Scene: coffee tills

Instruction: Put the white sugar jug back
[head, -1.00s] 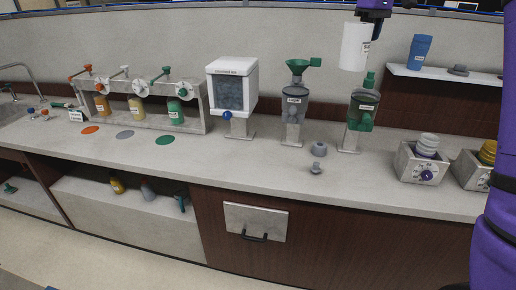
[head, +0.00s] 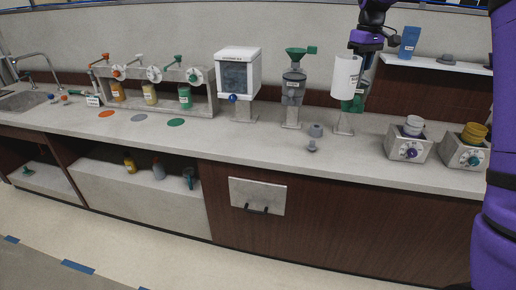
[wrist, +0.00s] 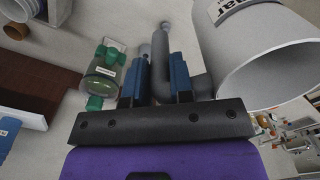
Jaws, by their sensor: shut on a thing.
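The white sugar jug (head: 345,78) hangs in the air at the right of the head view, above the counter. It hides much of a green-valved dispenser. In the wrist view the jug (wrist: 275,52) fills the upper right, its wide mouth showing and its label partly readable. My gripper (head: 362,76) is at the jug's right side. In the wrist view the blue fingers of my gripper (wrist: 158,75) are shut on the jug's grey handle (wrist: 163,55).
A wall shelf (head: 437,66) at right holds a blue jug (head: 409,41) and a grey piece. Below stand two grey boxes with stacked cups (head: 409,147). A grey dispenser (head: 293,88) and a white dispenser (head: 238,72) stand left of the jug. The front counter (head: 240,143) is mostly clear.

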